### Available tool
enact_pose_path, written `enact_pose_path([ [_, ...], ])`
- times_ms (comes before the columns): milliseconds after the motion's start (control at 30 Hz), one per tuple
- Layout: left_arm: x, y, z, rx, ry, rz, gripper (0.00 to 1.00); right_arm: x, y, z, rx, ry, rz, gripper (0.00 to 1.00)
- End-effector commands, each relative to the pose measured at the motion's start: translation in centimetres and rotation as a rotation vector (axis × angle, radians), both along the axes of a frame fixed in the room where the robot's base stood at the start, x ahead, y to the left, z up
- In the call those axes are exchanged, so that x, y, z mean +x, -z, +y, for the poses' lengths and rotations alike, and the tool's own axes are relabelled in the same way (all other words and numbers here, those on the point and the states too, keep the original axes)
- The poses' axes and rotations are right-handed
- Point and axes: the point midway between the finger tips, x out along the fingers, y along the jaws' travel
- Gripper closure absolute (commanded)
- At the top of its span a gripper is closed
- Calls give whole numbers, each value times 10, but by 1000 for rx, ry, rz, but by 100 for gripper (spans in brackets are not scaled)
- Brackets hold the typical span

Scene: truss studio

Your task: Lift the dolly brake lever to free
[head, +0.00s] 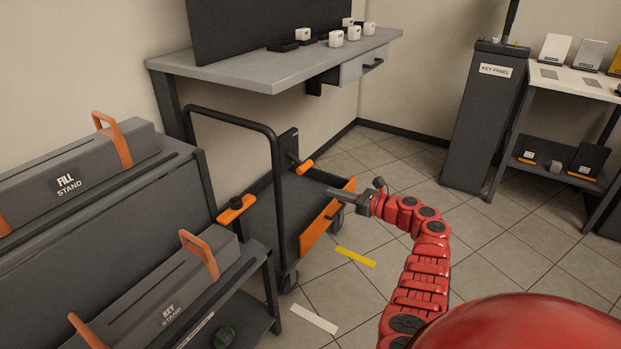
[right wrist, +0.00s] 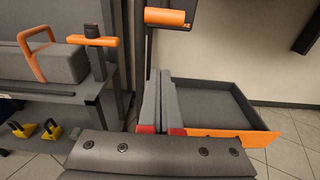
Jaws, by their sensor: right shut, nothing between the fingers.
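The dolly (head: 260,218) is a dark cart with a black tubular handle and an orange front lip. An orange lever (head: 305,167) sticks out from a dark upright plate at its far side; it looks like the brake lever. The lever also shows in the right wrist view (right wrist: 165,17), at the top, beyond the fingertips. My right gripper (head: 335,192) is shut and empty, over the dolly's orange lip, below and right of the lever and apart from it. Its closed fingers show in the right wrist view (right wrist: 160,78). My left gripper is not in view.
A stand with an orange T-handle (head: 236,209) and grey cases stands left of the dolly. A grey table (head: 270,73) with small white blocks overhangs behind. A key panel pedestal (head: 488,115) stands at right. Tiled floor between is clear, with yellow (head: 355,257) and white strips.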

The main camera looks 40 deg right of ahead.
Motion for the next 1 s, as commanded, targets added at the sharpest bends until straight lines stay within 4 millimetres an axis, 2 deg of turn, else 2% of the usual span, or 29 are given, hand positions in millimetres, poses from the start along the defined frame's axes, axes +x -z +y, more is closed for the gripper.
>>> enact_pose_path([
  [167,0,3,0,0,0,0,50,13,1,5,1,-1,-3,100],
  [367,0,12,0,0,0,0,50,48,5,21,2,-4,-3,100],
  [500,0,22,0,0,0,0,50,70,9,29,1,-1,-2,100],
  [700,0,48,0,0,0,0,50,92,14,38,2,-1,-1,100],
  [800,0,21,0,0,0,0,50,90,-10,39,-1,-3,-2,100],
  [867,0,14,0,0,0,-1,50,88,-17,39,-2,-3,-1,100],
  [1000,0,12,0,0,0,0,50,86,-24,37,0,-1,-1,100],
])
